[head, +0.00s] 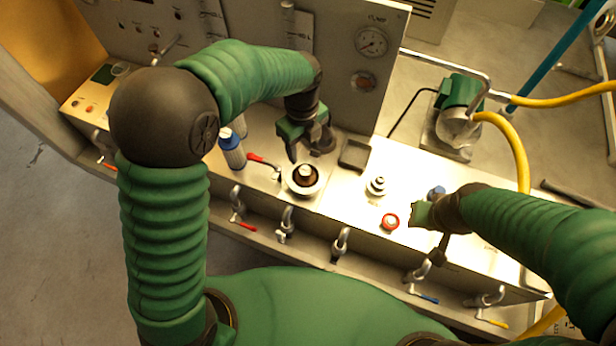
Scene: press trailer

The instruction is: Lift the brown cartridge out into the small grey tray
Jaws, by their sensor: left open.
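The brown cartridge (305,181) sits upright in a round white housing (289,187) in the bench top, with a pale knob on its top. The small grey tray (354,154) is a dark square on the bench, just right of and behind the housing. My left gripper (309,153) is open and empty, behind and above the cartridge, apart from it, with its fingers pointing down. My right gripper (418,217) is low over the bench at the right; its fingers are partly hidden by its own body and I cannot tell their opening.
A blue and white bottle (232,150) stands left of the housing. A red-handled valve (265,161) is close to it. A metal fitting (376,187), a red-ringed cap (390,222) and a blue cap (437,192) stand at the right. A gauge panel (345,80) rises behind; a green pump (458,110) stands back right.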

